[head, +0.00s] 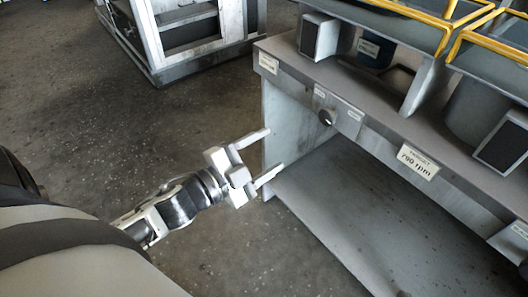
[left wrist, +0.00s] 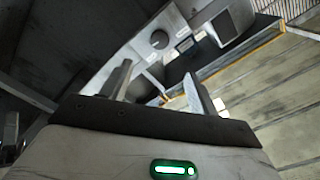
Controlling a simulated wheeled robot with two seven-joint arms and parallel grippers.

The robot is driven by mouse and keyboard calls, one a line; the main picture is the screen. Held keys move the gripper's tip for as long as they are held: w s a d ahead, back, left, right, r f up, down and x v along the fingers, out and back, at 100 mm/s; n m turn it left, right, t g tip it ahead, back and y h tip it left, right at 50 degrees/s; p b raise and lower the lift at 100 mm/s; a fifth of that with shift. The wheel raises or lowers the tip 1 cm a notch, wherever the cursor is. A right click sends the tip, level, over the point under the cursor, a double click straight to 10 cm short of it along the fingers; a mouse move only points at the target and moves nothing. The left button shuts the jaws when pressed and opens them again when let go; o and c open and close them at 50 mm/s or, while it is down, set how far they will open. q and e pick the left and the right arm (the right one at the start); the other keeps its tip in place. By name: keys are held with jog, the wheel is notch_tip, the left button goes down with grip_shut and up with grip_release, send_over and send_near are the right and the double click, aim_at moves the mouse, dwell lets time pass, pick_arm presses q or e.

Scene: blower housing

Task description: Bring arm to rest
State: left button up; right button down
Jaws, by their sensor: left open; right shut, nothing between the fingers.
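My left gripper (head: 275,150) is open and empty in front of the workbench's left end. Its two fingers point toward the bench, to the left of and below a round knob (head: 326,118) on the bench's front panel. The fingers look apart from the bench. In the left wrist view, the two fingers of my left gripper (left wrist: 157,86) stand apart with nothing held between them. The knob also shows in that view (left wrist: 159,40), beyond the fingers. My right gripper is not in view.
The grey workbench (head: 290,60) fills the right side, with an open lower shelf (head: 340,215) and a "TARGET 790 rpm" label (head: 418,162). Yellow rails (head: 440,22) run along its upper part. A metal frame (head: 185,45) stands at the back left. The dark floor (head: 90,130) between is clear.

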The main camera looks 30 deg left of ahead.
pick_arm(q)
jog(key=s+d+f+n+g+y+p, duration=0.2)
jog(key=s+d+f+n+g+p, duration=0.1)
jog(key=s+d+f+n+g, duration=0.3)
notch_tip(320, 180, down, 4)
jog(key=s+d+n, duration=0.2)
jog(key=n, duration=0.4)
jog(key=shift+s+f+n+y, duration=0.15)
jog(key=shift+s+n+y, duration=0.15)
jog(key=shift+s+y, duration=0.1)
pick_arm(e)
jog(key=shift+d+r, duration=0.25)
jog(key=shift+r, duration=0.25)
jog(key=shift+s, duration=0.15)
dwell(0.5)
